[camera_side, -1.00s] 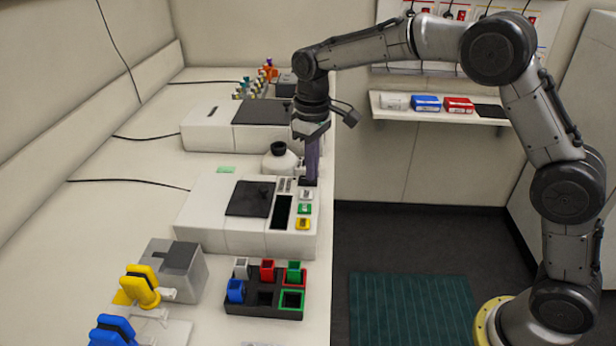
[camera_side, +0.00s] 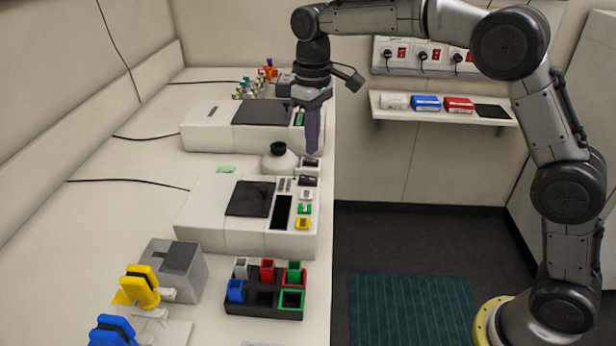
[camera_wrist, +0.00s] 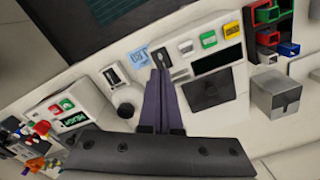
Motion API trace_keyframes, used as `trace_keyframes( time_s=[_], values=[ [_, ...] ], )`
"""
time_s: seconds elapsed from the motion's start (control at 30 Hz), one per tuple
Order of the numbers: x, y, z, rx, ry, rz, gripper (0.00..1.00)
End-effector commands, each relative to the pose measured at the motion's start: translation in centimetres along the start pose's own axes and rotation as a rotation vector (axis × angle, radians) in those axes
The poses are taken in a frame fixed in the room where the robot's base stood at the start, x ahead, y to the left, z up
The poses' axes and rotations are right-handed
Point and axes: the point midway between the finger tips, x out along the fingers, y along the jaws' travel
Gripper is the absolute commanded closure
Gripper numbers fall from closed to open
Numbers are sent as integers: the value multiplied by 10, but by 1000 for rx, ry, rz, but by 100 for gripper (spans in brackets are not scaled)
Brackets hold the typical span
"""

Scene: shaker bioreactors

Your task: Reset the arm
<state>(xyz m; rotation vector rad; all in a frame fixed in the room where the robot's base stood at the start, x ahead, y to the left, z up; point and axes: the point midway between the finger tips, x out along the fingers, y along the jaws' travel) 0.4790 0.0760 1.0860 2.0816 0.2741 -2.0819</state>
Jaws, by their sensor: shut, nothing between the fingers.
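My gripper (camera_side: 313,150) is shut and empty, with its purple fingers pointing down. In the side view it hangs above the right end of the near white device (camera_side: 203,228), close to the white bottle with a black cap (camera_side: 280,160). In the wrist view the shut fingertips (camera_wrist: 158,72) appear over the device's panel, near a black switch (camera_wrist: 162,57). The panel also carries a white, a green (camera_side: 305,209) and a yellow button (camera_side: 302,224).
A black rack (camera_side: 262,311) with coloured holders stands at the front of the bench. A second white device (camera_side: 207,128) is behind. A shelf (camera_side: 440,112) holds boxes. Space above the bench is clear.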

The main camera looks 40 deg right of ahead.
Motion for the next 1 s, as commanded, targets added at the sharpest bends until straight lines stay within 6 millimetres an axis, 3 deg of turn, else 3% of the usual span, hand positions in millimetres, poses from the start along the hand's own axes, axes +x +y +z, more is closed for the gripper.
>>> trace_keyframes(
  time_s=[0.27, 0.37, 0.47, 0.6, 0.7, 0.87, 1.0],
  values=[
    [-2, 2, 0, 3, 4, 0, 100],
    [-21, 5, 4, 12, 44, 5, 100],
    [-54, 10, 20, 25, 101, 12, 100],
    [-94, 14, 69, 53, 175, 23, 100],
    [-111, 16, 108, 76, 225, 31, 100],
    [-122, 13, 170, 116, 307, 44, 100],
    [-112, 8, 224, 151, 373, 56, 100]
  ],
)
